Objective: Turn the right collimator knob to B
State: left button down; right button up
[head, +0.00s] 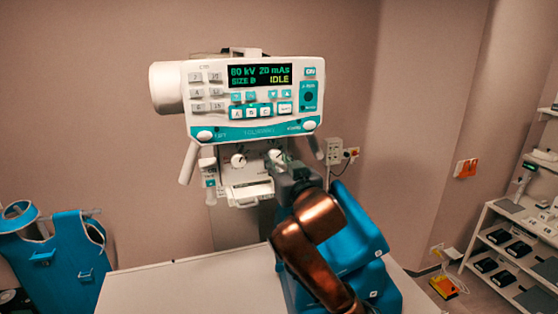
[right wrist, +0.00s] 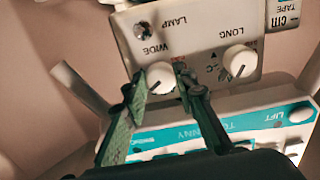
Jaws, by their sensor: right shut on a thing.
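The right collimator knob (head: 275,155) is a round white knob on the front of the white collimator box (head: 243,190), under the control panel. In the right wrist view, which is upside down, this knob (right wrist: 160,76) is beside the word WIDE. My right gripper (right wrist: 158,83) has its green fingers on either side of the knob, shut on it. In the head view the gripper (head: 278,161) partly covers the knob. A dark mark shows on the knob, but the letter it points to cannot be read. My left gripper is out of view.
The left knob (head: 238,160), marked LONG in the right wrist view (right wrist: 240,60), is close beside. The panel (head: 255,97) above has a screen reading IDLE. Handles stick out at both sides. A white table (head: 190,288) stands below. Shelves (head: 500,250) are far right.

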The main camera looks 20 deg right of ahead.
jog(key=n+p, duration=0.1)
jog(key=n, duration=0.1)
jog(key=n+p, duration=0.2)
jog(key=n, duration=0.1)
jog(key=shift+d+r+p, duration=0.1)
jog(key=shift+r+p, duration=0.1)
jog(key=shift+p, duration=0.1)
jog(key=n+p, duration=0.2)
jog(key=n, duration=0.3)
jog(key=shift+f+p, duration=0.1)
jog(key=shift+p, duration=0.2)
jog(key=o, duration=1.2)
jog(key=shift+c, duration=0.2)
jog(key=shift+s, duration=0.1)
jog(key=s, duration=1.1)
jog(key=shift+s+d, duration=0.2)
jog(key=shift+s, duration=0.2)
jog(key=shift+f, duration=0.1)
